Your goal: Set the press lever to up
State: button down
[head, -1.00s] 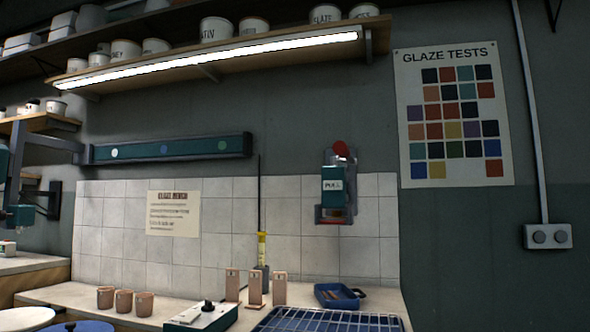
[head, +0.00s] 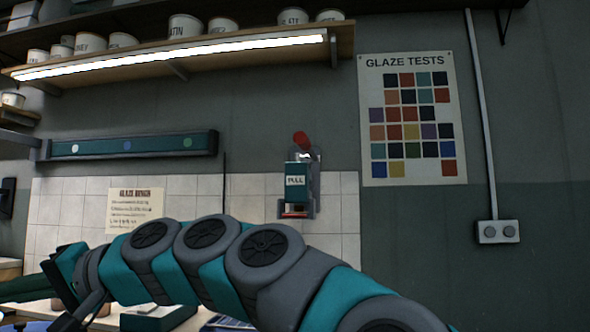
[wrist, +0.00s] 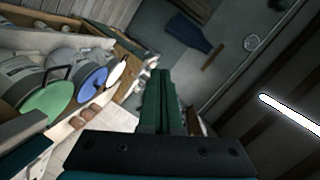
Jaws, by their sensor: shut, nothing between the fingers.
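The wall press (head: 298,183) is a teal box marked PULL on a grey bracket, mounted on the tiled wall in the head view. A red knob (head: 301,140) sits at its top, tilted a little to the left, and a red part shows at its foot. I cannot tell for sure which red part is the lever. My gripper (head: 22,290) is at the left edge of the head view, well left of the press and apart from it. Its shut green fingers (wrist: 158,88) are empty in the wrist view. The press is not seen in the wrist view.
My arm crosses the lower head view, hiding most of the counter. A lit shelf (head: 190,54) with pots is above, and a teal wall rail (head: 130,146) is on the left. The wrist view shows a cabinet with a green disc (wrist: 47,102) and a blue disc (wrist: 93,85).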

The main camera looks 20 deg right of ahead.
jog(key=w+d+r+m+t+y+b, duration=0.1)
jog(key=w+d+r+m+t+y, duration=0.2)
jog(key=r, duration=0.5)
jog(key=w+d+r+m+t+y+b, duration=0.1)
jog(key=w+r+m+t+y, duration=0.1)
jog(key=w+r, duration=0.55)
jog(key=w+d+r+m+t+h+b, duration=0.1)
jog(key=w+d+r+m+t+h, duration=0.15)
jog(key=d+m+t, duration=0.3)
jog(key=w+d+r+m+t+h+b, duration=0.1)
jog(key=w+d+r+m+t+b, duration=0.1)
jog(key=w+d+r+m+t, duration=0.35)
jog(key=d+f+m+t+h+b, duration=0.2)
jog(key=d+f+m+t+h, duration=0.25)
jog(key=d+m+h, duration=0.6)
jog(key=m+g+h+p, duration=0.4)
jog(key=m+g+h, duration=0.4)
jog(key=m+h, duration=1.6)
send_near(302, 148)
jog(key=shift+n+h, duration=0.3)
jog(key=shift+n, duration=0.45)
jog(key=x, duration=0.4)
jog(key=w+x, duration=0.1)
jog(key=x, duration=0.1)
jog(key=shift+d+f, duration=0.25)
jog(key=shift+f, duration=0.05)
jog(key=shift+r, duration=0.15)
